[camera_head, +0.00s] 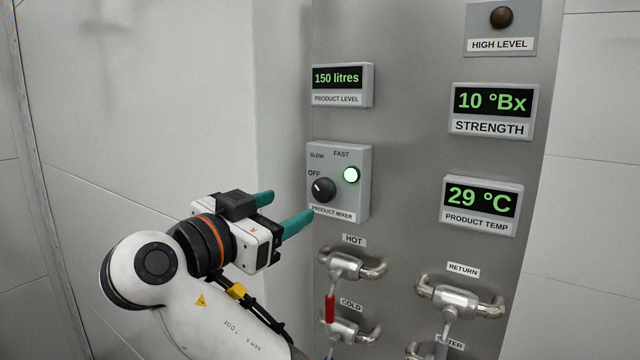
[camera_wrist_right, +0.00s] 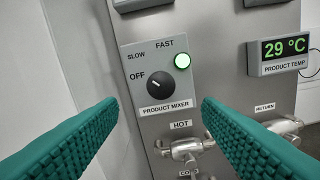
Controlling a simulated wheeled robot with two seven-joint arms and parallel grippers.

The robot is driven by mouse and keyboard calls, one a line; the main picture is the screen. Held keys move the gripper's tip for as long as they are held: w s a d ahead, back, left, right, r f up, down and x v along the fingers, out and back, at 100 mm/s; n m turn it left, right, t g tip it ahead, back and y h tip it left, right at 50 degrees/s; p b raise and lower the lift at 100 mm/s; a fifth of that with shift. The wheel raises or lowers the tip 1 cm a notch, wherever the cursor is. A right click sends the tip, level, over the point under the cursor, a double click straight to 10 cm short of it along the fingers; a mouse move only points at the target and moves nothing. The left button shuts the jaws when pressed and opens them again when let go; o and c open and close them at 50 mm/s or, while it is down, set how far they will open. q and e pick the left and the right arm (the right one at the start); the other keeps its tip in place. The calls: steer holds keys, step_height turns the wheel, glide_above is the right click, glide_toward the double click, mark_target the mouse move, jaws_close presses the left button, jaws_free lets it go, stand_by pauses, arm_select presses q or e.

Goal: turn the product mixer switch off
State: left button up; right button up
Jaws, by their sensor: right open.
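The product mixer switch is a black round knob (camera_head: 323,189) on a grey box (camera_head: 357,205) on the steel panel. It also shows in the right wrist view (camera_wrist_right: 161,86). Its small white mark points up and left, toward the OFF label. The green lamp (camera_head: 351,175) beside the knob is lit; it also shows in the right wrist view (camera_wrist_right: 182,61). My right gripper (camera_head: 291,207) is open and empty, left of and in front of the box, apart from the knob. In the right wrist view its teal fingers (camera_wrist_right: 160,103) stand either side of the box. My left gripper is out of view.
Below the box are the HOT valve (camera_head: 350,267) and COLD valve (camera_head: 345,331), with a red handle between. The PRODUCT LEVEL display (camera_head: 342,86) is above. The PRODUCT TEMP display (camera_head: 482,207) and RETURN valve (camera_head: 458,299) are right. White wall is left.

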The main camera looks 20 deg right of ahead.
mark_target(320, 194)
steer(key=p+x, duration=0.4)
steer(key=x, duration=0.4)
steer(key=shift+w+d+r, duration=0.1)
steer(key=shift+d+r, duration=0.05)
steer(key=shift+d, duration=0.2)
steer(key=shift+w+d+p, duration=0.25)
steer(key=shift+p, duration=0.2)
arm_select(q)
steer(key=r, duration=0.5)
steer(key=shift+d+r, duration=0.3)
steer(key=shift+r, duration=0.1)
arm_select(e)
steer(key=shift+w, duration=0.1)
steer(key=shift+c, duration=0.7)
steer(key=c, duration=0.8)
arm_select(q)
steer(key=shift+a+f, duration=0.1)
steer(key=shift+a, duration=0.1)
arm_select(e)
steer(key=shift+c, duration=0.2)
